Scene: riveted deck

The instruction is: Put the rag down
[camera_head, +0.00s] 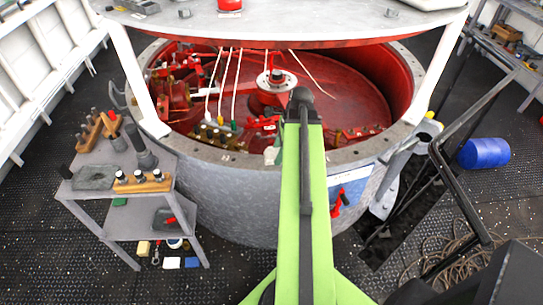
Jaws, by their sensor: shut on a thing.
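My green arm (315,200) reaches up the middle of the view to a dark joint over the rim of the round pit. My gripper does not show; it seems hidden behind the arm. No rag can be made out for certain. A small pale thing (271,155) peeks out at the left edge of my arm, by the rim; I cannot tell what it is. A flat grey piece (93,177) lies on the top of the small cart (75,192) at left; I cannot tell whether it is cloth.
The grey round housing (230,195) with a red interior fills the middle under a raised plate (330,25). Wooden tool holders (142,182) stand on the cart. At right are a black rail (455,190), a blue drum (484,153) and coiled rope (440,258).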

